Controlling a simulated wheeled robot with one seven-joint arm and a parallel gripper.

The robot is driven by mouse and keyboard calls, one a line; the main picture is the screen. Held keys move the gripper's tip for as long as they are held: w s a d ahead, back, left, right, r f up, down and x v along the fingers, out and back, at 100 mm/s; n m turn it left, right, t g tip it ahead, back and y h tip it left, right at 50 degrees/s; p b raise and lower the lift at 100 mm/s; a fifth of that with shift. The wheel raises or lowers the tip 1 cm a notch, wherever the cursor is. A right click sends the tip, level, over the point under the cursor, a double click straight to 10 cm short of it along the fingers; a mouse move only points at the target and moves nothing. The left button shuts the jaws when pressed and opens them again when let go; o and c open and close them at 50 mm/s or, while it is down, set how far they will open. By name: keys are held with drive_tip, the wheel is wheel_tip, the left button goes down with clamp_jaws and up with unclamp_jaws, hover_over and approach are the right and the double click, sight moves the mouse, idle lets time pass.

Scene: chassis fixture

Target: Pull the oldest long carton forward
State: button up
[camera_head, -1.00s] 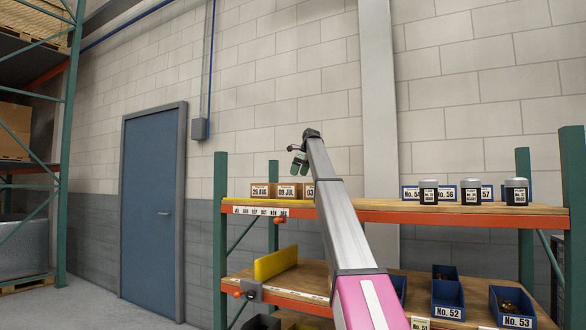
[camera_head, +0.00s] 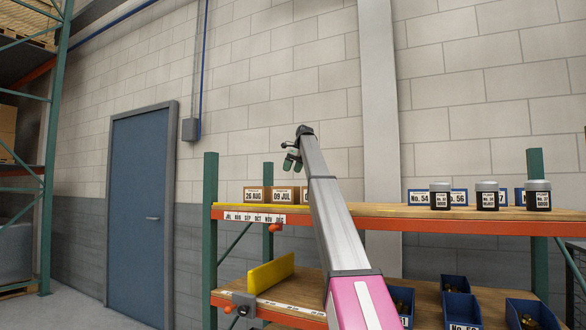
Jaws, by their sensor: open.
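Brown cartons with white date labels stand side by side at the left end of the upper shelf (camera_head: 390,210). The left carton (camera_head: 253,195) reads 26 AUG and the middle carton (camera_head: 285,195) reads 09 JUL. A third carton (camera_head: 304,195) shows only a sliver; my arm hides its label and the rest of it. The cartons' length front to back is hard to see. My gripper (camera_head: 291,163), with greenish fingers, is small in view at the arm's far end. It appears above the cartons, apart from them, open and empty.
A month strip (camera_head: 254,217) runs along the orange shelf edge below the cartons. Dark jars (camera_head: 487,196) and blue numbered bins stand at the right. A yellow panel (camera_head: 270,272) and more blue bins (camera_head: 460,306) occupy the lower shelf. A green upright (camera_head: 210,240) bounds the left end.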

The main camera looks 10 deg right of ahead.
sight(286, 195)
drive_tip(key=x, duration=1)
drive_tip(key=c, duration=1.3)
